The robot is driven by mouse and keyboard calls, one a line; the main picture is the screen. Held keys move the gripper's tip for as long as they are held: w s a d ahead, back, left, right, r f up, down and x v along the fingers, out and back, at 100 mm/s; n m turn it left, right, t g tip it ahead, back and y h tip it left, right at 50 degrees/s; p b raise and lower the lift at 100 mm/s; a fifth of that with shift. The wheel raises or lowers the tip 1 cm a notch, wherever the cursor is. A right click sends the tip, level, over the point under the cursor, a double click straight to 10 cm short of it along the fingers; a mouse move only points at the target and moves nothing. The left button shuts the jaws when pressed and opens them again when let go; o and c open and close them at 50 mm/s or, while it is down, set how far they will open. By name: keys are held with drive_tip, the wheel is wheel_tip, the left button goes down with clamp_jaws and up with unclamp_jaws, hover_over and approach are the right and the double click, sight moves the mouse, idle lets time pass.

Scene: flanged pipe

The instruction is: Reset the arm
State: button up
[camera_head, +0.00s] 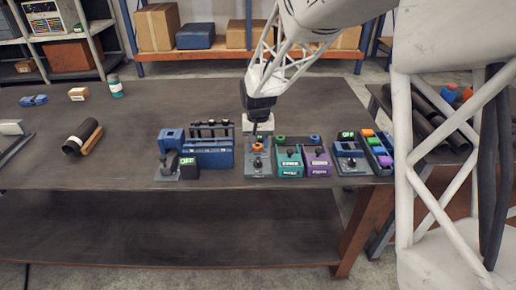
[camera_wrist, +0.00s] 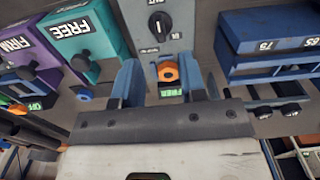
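My gripper (camera_head: 258,126) hangs over the grey device (camera_head: 257,169) at the middle front of the bench. In the wrist view my gripper (camera_wrist: 164,82) has its two blue fingers apart, on either side of an orange knob (camera_wrist: 168,71), with visible gaps. The orange part also shows in the head view (camera_head: 258,147) below the fingers. Nothing is held. How far the fingertips are above the device I cannot tell.
A teal box (camera_head: 289,163) and purple box (camera_head: 317,163) stand just right, a blue fixture (camera_head: 211,155) just left. Coloured blocks (camera_head: 378,150) sit farther right. A black cylinder (camera_head: 81,136) lies at left. The bench behind the devices is largely clear.

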drive_tip(key=shift+r, duration=0.3)
drive_tip(key=shift+s+d+r, duration=0.3)
drive_tip(key=shift+s+r, duration=0.05)
drive_tip(key=shift+r, duration=0.1)
drive_tip(key=s+d+r+t, duration=0.1)
drive_tip(key=s+d+r, duration=0.4)
drive_tip(key=s, duration=0.3)
drive_tip(key=s+d+r, duration=0.4)
drive_tip(key=s+r, duration=0.2)
drive_tip(key=s, duration=0.1)
drive_tip(key=s+d+r, duration=0.1)
drive_tip(key=s+d, duration=0.2)
drive_tip(key=s, duration=0.7)
drive_tip(key=s+d+r+t, duration=0.1)
drive_tip(key=s+d, duration=0.2)
drive_tip(key=s, duration=0.8)
drive_tip(key=shift+s+d+r+t, duration=0.2)
drive_tip(key=shift+d+t, duration=0.1)
drive_tip(key=shift+d, duration=0.1)
